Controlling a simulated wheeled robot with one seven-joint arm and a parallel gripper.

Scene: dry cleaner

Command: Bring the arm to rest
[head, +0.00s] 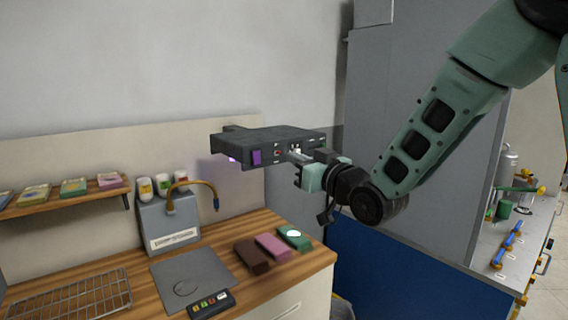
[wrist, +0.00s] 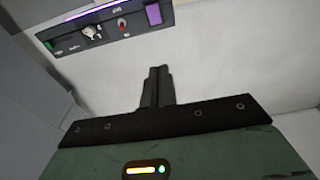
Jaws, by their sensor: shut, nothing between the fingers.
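My gripper (head: 291,155) is shut and empty, held up in front of the wall at the end of my raised green arm. In the wrist view its two dark fingers (wrist: 157,76) are pressed together. A black control box (head: 262,147) is mounted on the wall, and in the head view my fingertips overlap its right front. In the wrist view the box (wrist: 108,31) is at the top, with clear wall seen between it and the fingers. It has a purple button, a red-tipped switch, a knob and a green part. I cannot tell the exact gap.
Below is a wooden counter (head: 222,249) with a wire rack (head: 68,297), a grey plate (head: 190,276), a scale-like keypad (head: 211,304), a grey dispenser (head: 168,226) and three coloured blocks. A grey cabinet (head: 408,120) stands close behind my arm. A shelf (head: 70,199) is at left.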

